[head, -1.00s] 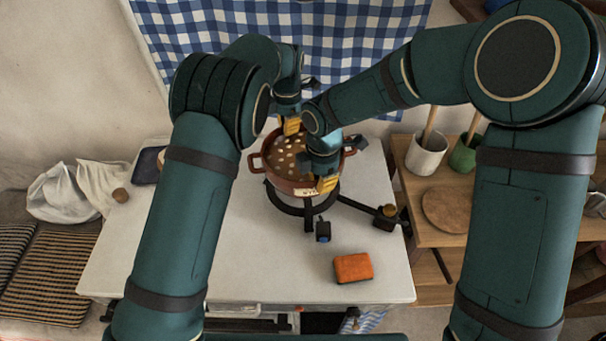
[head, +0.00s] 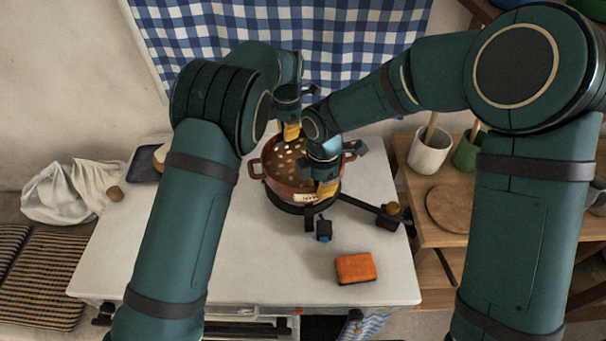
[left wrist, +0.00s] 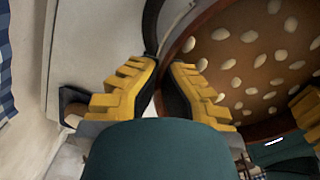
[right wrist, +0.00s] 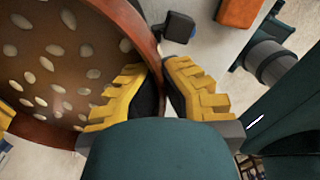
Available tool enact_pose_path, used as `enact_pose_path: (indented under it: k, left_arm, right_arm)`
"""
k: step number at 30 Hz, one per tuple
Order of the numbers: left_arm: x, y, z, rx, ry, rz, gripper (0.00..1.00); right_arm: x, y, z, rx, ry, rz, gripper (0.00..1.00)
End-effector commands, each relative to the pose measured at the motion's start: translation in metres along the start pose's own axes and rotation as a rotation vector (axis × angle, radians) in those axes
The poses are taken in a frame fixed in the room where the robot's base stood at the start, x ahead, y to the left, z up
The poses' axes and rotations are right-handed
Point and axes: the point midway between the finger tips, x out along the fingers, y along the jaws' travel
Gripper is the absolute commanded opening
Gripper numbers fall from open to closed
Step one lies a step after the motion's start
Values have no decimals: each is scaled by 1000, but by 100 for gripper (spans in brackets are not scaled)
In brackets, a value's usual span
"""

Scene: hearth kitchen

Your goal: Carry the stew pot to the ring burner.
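The stew pot (head: 285,177) is reddish brown, with pale pieces in brown stew and a small label on its front. It is upright over the black ring burner (head: 285,205), which stands on the white table; I cannot tell whether they touch. My left gripper (head: 291,131) is shut on the pot's far rim, one finger inside and one outside; it also shows in the left wrist view (left wrist: 163,75). My right gripper (head: 327,188) is shut on the near rim, as the right wrist view (right wrist: 162,75) shows. The fingers and right arm hide parts of the rim.
An orange sponge (head: 356,268) lies on the white table (head: 240,270) in front of the burner. A burner arm with a knob (head: 392,209) reaches right. A white cloth bag (head: 60,192) lies left. A wooden shelf with pots (head: 430,150) stands right. The table's front left is clear.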

Motion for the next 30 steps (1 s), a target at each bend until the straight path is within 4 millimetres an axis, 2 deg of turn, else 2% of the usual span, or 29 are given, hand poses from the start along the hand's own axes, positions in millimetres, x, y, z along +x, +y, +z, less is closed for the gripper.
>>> enact_pose_path:
  k: [8, 11, 23, 26, 30]
  left_arm:
    - [12, 1, 0, -1, -2, 5, 0]
    - [11, 0, 0, -1, 0, 2, 34]
    - [5, 0, 0, 0, -1, 2, 34]
    - [-7, 0, 0, 0, -2, 3, 34]
    - [-34, 1, 0, 0, -3, 4, 34]
  right_arm:
    - [13, 0, 0, 0, 0, 0, 0]
    - [12, 0, 0, 0, 0, -2, 34]
    - [11, 0, 0, 0, 0, 0, 34]
    - [11, 0, 0, 0, 0, 0, 34]
    - [11, 0, 0, 0, 0, 0, 34]
